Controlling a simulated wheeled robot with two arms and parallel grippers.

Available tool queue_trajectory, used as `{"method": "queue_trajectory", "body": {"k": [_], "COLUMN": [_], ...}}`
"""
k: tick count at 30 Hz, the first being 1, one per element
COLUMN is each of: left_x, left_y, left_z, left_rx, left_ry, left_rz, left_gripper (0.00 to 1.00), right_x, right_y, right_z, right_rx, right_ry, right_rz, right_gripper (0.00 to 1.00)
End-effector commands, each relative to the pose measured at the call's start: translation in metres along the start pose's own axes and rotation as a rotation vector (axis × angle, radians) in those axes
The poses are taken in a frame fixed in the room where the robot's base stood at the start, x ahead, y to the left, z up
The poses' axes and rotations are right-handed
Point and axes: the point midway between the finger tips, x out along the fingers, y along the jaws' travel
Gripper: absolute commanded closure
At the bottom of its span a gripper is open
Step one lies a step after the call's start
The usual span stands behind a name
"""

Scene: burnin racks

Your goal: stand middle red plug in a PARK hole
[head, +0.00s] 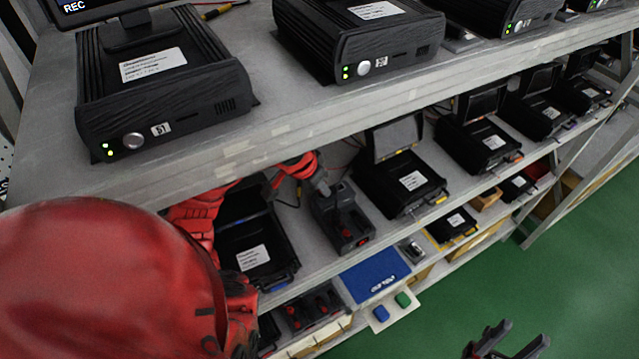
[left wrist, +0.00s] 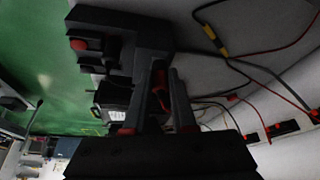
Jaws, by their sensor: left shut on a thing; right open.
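My left gripper (left wrist: 158,95) is shut on a red plug (left wrist: 160,78) between its two dark fingers in the left wrist view. No PARK label is readable, and the holes are hidden or too dark to tell. My right gripper (head: 497,345) is open and empty at the bottom right.
Black devices (head: 400,182) stand on the lower shelf on both sides of the block. The upper shelf (head: 240,150) hangs over my left arm. A blue mat (head: 374,277) lies lower down. Cables (left wrist: 240,65) run near my left gripper. Green floor (head: 590,270) is clear at right.

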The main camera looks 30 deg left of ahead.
Motion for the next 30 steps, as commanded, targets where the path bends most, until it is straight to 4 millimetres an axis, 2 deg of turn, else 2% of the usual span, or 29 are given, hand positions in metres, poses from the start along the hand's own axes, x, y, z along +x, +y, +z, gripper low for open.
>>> {"method": "queue_trajectory", "body": {"k": [4, 5, 10, 17, 21, 30], "left_x": [-0.0001, -0.0001, 0.0000, 0.0001, 0.0001, 0.0001], "left_y": [0.0000, 0.0001, 0.0002, 0.0003, 0.0003, 0.0003], "left_z": [-0.0002, -0.0002, 0.0000, 0.0001, 0.0001, 0.0001], "left_rx": [0.000, 0.000, 0.000, 0.001, 0.001, 0.001], "left_ry": [0.001, 0.001, 0.000, 0.000, 0.000, 0.000], "left_rz": [0.000, 0.000, 0.001, 0.001, 0.001, 0.001], "left_gripper": [1.00, 0.72, 0.42, 0.39, 0.16, 0.16], "right_x": [0.0001, 0.0000, 0.0000, 0.0000, 0.0000, 0.0000], "right_y": [0.0000, 0.0000, 0.0000, 0.0000, 0.0000, 0.0000], "right_z": [0.0000, 0.0000, 0.0000, 0.0000, 0.0000, 0.0000], "right_rx": [0.000, 0.000, 0.000, 0.000, 0.000, 0.000], "right_ry": [0.000, 0.000, 0.000, 0.000, 0.000, 0.000], "right_rz": [0.000, 0.000, 0.000, 0.000, 0.000, 0.000], "right_gripper": [0.50, 0.50, 0.50, 0.50, 0.50, 0.50]}}
